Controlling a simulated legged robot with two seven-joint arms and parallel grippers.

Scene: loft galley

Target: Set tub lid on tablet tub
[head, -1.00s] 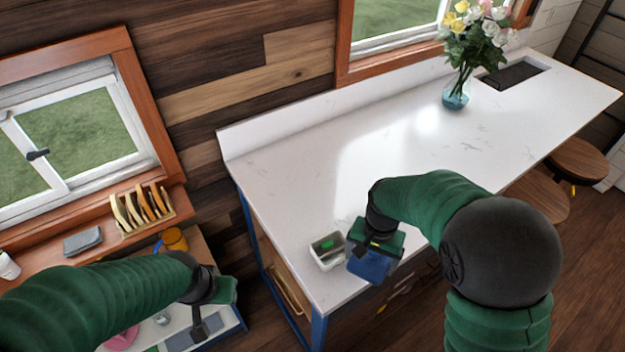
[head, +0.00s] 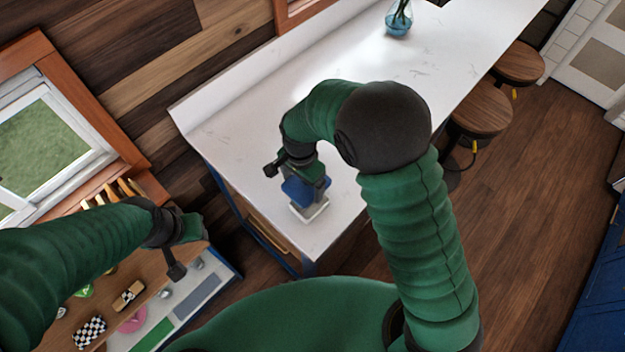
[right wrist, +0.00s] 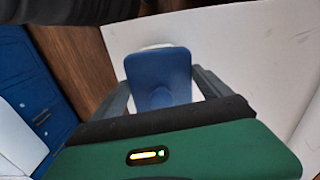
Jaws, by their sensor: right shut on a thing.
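The blue tub lid (head: 302,191) is between the fingers of my right gripper (head: 308,196), which is shut on it. It also shows in the right wrist view (right wrist: 158,72), between the two grey fingers. The white tablet tub (head: 312,213) stands on the counter near its front corner, directly under the lid and gripper. Only its lower edge shows; its inside is hidden. I cannot tell whether the lid touches the tub. My left gripper (head: 180,262) hangs over the shelf area at left, away from the tub; its jaws are not clear.
The white counter (head: 255,130) is clear around the tub and runs back to a glass vase (head: 398,18). Wooden stools (head: 482,108) stand at its right side. A lower shelf at left holds a checkered item (head: 90,332) and other small things.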

